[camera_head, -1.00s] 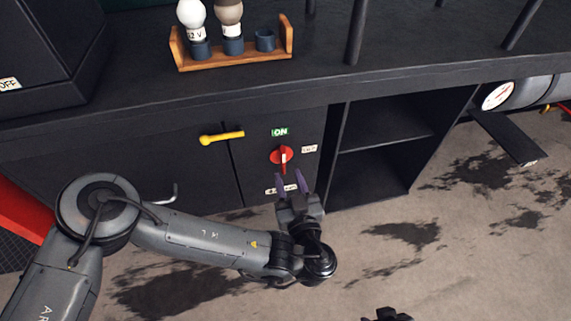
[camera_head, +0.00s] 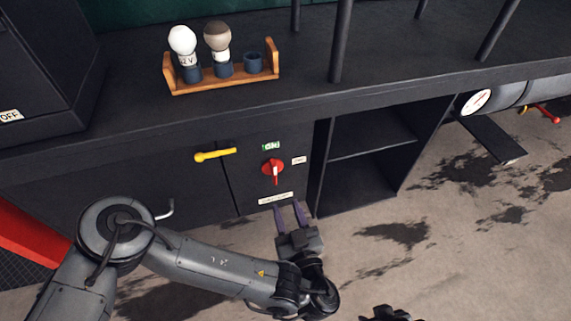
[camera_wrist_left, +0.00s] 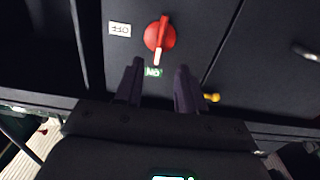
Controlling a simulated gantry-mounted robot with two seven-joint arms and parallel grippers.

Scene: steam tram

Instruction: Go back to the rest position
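My left gripper (camera_head: 288,204) is open and empty in the head view, in front of and below the red rotary switch (camera_head: 272,171), clear of it. The switch sits on the dark cabinet front between a green ON label (camera_head: 271,146) and a white label (camera_head: 276,198), with an OFF label (camera_head: 299,161) to the right. In the left wrist view the two dark fingers (camera_wrist_left: 155,85) are apart, and the pale end of the red knob (camera_wrist_left: 160,35) points towards the ON label (camera_wrist_left: 153,72). My right gripper (camera_head: 386,313) is only partly visible at the bottom edge.
A yellow handle (camera_head: 215,155) is on the cabinet left of the switch. A wooden holder (camera_head: 222,84) with two bulbs stands on the counter (camera_head: 125,118). Open shelves (camera_head: 366,160) and a gauge (camera_head: 476,102) lie to the right. The stained floor (camera_head: 440,260) is free in front.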

